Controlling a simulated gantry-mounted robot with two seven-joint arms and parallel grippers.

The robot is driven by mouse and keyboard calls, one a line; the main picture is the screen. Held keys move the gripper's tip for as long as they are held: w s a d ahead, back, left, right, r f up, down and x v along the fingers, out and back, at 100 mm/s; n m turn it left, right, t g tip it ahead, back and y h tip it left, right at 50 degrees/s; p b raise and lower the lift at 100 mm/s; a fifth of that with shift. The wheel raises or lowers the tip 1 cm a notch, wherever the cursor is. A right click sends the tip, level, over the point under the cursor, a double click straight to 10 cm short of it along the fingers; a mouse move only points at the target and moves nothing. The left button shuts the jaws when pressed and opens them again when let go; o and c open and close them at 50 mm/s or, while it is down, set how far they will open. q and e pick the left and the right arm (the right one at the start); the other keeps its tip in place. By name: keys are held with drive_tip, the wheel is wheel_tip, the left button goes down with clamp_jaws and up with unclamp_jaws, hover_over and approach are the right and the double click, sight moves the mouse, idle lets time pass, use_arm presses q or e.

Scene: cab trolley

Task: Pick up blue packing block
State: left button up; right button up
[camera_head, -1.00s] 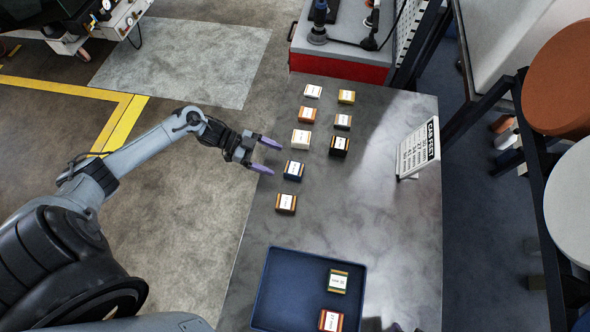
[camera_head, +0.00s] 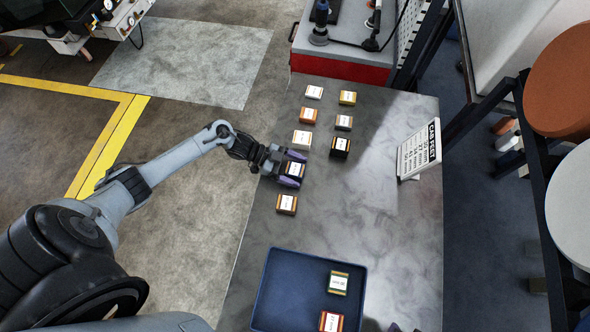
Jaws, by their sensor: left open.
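The blue packing block (camera_head: 295,170) has a white label on top and lies on the grey table, in the left column of blocks. My left gripper (camera_head: 293,169) is open, with its purple fingers on either side of the block, one at the far side and one at the near side. I cannot tell whether the fingers touch it. Of my right gripper, at most a small purple tip (camera_head: 394,328) shows at the bottom edge.
An orange-brown block (camera_head: 287,204) lies just nearer than the blue one, and a white block (camera_head: 302,140) just beyond it. A black block (camera_head: 340,146) and several others lie around. A blue tray (camera_head: 268,290) holds two blocks. A sign (camera_head: 418,150) stands at right.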

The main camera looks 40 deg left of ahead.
use_arm(q)
drive_tip(key=c, duration=1.1)
drive_tip(key=shift+r, duration=0.1)
